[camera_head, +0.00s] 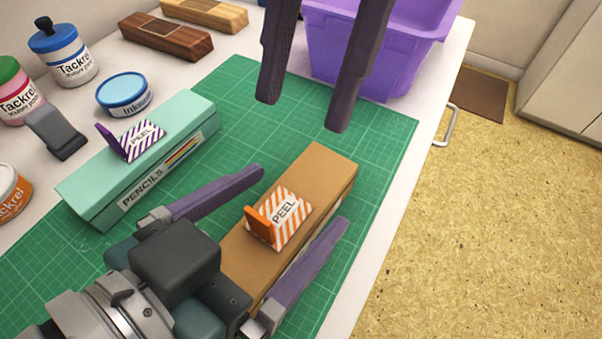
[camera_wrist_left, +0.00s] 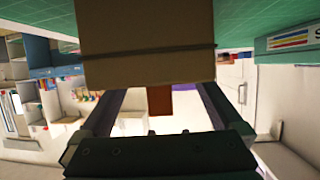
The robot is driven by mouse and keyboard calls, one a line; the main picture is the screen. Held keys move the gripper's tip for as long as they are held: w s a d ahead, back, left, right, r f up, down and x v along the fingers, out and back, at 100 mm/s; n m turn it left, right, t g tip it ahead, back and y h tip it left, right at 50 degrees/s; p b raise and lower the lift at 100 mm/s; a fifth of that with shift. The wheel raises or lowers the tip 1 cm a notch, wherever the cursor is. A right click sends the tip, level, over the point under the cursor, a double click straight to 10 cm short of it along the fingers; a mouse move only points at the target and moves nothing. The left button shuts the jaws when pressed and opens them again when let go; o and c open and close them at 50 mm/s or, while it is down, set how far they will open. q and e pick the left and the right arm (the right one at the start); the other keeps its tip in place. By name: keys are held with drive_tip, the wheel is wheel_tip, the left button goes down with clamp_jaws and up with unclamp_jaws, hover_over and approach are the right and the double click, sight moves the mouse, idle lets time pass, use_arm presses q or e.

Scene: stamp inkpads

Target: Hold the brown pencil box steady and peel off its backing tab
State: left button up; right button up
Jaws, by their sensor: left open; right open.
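The brown pencil box (camera_head: 322,170) lies on the green cutting mat, with an orange-and-white striped PEEL label (camera_head: 288,224) on top. Its orange backing tab (camera_head: 259,222) stands up from the label's left edge. My left gripper (camera_head: 305,193) is open, one finger along each side of the box, with gaps visible. My left wrist covers the box's near end. In the left wrist view the box (camera_wrist_left: 145,25) fills the top middle and the orange tab (camera_wrist_left: 159,100) shows below it. My right gripper (camera_head: 303,116) is open and empty, above the mat beyond the box's far end.
A teal pencil box (camera_head: 85,192) with a purple tab lies left of the brown one. A purple bin (camera_head: 375,70) stands at the back right. Ink jars (camera_head: 66,62), a blue ink tin (camera_head: 124,92) and wooden blocks (camera_head: 168,38) line the left and back. The mat's right edge (camera_head: 395,160) is clear.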

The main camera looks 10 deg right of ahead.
sight(293, 199)
use_arm(q)
drive_tip(key=shift+x, duration=2)
drive_tip(key=shift+c, duration=0.4)
drive_tip(key=c, duration=1.2)
drive_tip(key=o, duration=1.3)
drive_tip(key=shift+a, duration=0.1)
